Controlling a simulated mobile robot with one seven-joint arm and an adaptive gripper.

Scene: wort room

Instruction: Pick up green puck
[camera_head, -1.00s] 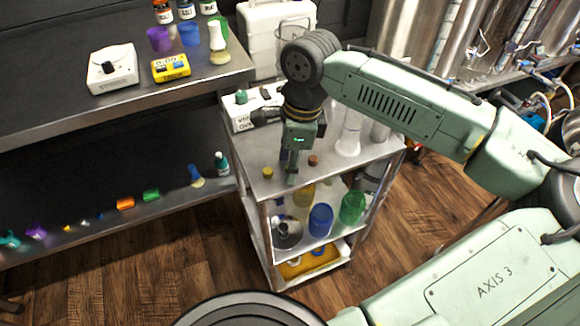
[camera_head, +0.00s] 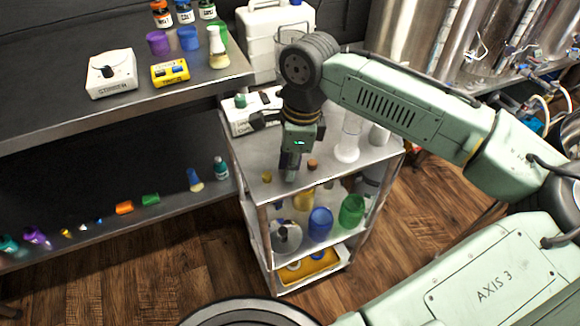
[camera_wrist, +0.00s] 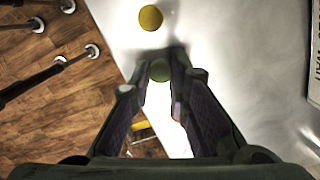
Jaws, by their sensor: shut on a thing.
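The green puck (camera_wrist: 159,70) shows in the wrist view between the fingertips of my gripper (camera_wrist: 160,78). My gripper is shut on it. In the head view my gripper (camera_head: 290,174) points down over the front of the cart's top, and its fingers hide the puck. A yellow puck (camera_wrist: 150,17) lies just beyond the green one in the wrist view. In the head view the yellow puck (camera_head: 266,177) is left of my gripper. I cannot tell whether the green puck touches the cart's top.
An orange-brown puck (camera_head: 312,165) stands right of my gripper on the metal cart (camera_head: 262,152). A glass flask (camera_head: 347,146) is further right. A white device (camera_head: 252,112) stands behind. Coloured beakers fill the shelf below. The bench (camera_head: 130,102) is at left.

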